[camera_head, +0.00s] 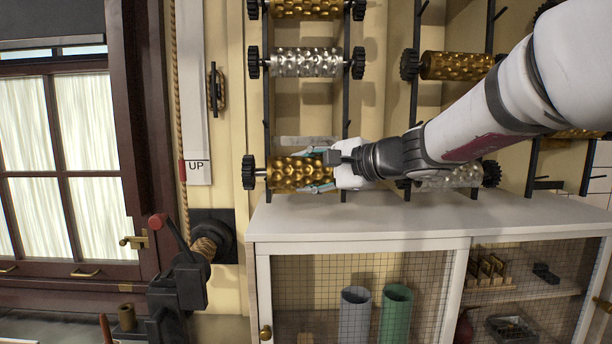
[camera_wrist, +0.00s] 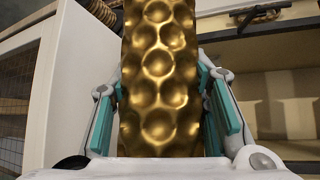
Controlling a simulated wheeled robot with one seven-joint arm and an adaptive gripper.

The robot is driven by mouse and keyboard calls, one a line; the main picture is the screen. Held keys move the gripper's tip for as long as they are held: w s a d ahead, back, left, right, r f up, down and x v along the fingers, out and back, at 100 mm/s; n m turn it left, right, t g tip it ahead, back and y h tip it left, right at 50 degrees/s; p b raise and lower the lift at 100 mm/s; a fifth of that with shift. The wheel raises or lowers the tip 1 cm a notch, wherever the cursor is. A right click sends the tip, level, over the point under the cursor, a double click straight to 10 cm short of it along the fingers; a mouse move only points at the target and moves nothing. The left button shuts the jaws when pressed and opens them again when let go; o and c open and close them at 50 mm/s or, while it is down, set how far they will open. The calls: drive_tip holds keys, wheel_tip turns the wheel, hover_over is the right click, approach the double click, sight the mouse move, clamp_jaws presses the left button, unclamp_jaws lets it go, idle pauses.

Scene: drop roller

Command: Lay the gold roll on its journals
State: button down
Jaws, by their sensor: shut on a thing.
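The gold roll (camera_head: 295,172), dimpled and with a black gear on its left end, lies level in front of the left rack's lower part, just above the cabinet top. My gripper (camera_head: 318,171) comes in from the right and is shut around its right part. In the wrist view the gold roll (camera_wrist: 160,85) fills the middle, between the teal finger pads of my gripper (camera_wrist: 168,108). My gripper hides the roll's right end. I cannot tell whether its ends touch the journals on the rack's dark posts (camera_head: 266,112).
A silver roll (camera_head: 305,62) and another gold roll (camera_head: 306,8) hang higher on the left rack. A second rack to the right holds a gold roll (camera_head: 458,66) and a silver roll (camera_head: 462,176). The white cabinet (camera_head: 350,222) stands below. A red-handled crank (camera_head: 172,232) is at left.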

drive_tip(key=w+f+b, duration=0.2)
drive_tip(key=w, duration=0.7)
idle(0.7)
drive_tip(key=shift+s, duration=0.1)
drive_tip(key=c, duration=0.8)
unclamp_jaws()
drive_tip(key=shift+f, duration=0.1)
drive_tip(key=shift+f+b, duration=0.25)
drive_tip(key=shift+b, duration=0.05)
drive_tip(key=v, duration=1.2)
drive_tip(key=shift+r, duration=0.3)
drive_tip(key=shift+s, duration=0.1)
